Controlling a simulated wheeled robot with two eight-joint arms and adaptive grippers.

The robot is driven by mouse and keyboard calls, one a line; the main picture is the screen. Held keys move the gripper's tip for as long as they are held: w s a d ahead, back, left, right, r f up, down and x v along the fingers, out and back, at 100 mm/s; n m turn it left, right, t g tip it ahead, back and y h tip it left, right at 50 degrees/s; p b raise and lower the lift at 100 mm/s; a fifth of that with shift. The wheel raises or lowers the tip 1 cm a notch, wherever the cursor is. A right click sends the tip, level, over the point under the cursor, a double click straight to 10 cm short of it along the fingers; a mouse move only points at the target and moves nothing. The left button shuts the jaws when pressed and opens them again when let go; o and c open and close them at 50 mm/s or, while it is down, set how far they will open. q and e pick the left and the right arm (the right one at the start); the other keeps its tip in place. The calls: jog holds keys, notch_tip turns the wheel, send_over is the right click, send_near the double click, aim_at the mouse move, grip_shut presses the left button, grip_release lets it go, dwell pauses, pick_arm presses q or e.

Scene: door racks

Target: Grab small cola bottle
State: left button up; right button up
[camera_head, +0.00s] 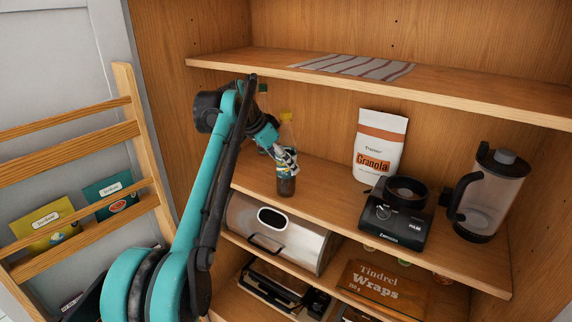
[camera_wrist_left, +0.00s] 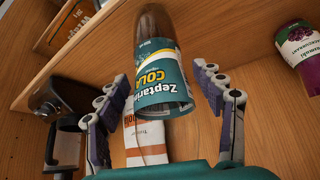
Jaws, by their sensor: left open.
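The small cola bottle (camera_head: 287,186) is a dark bottle standing on the middle shelf (camera_head: 325,208). In the left wrist view the bottle (camera_wrist_left: 160,85) shows a teal, white and yellow label reading "Zeptarin COLA". My left gripper (camera_head: 285,160) is at the upper part of the bottle in the head view and partly covers it. In the left wrist view my left gripper (camera_wrist_left: 161,73) is open, with one finger on each side of the bottle. I cannot tell whether either finger touches it. My right gripper is not in view.
A granola bag (camera_head: 379,145), a black appliance (camera_head: 396,215) and a blender jug (camera_head: 487,195) stand to the right on the same shelf. A purple-labelled item (camera_wrist_left: 301,48) is near the bottle in the wrist view. The upper shelf (camera_head: 440,85) is overhead; a door rack (camera_head: 75,162) is left.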

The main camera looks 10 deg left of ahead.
pick_arm(q)
grip_shut()
jog(key=shift+r, duration=0.15)
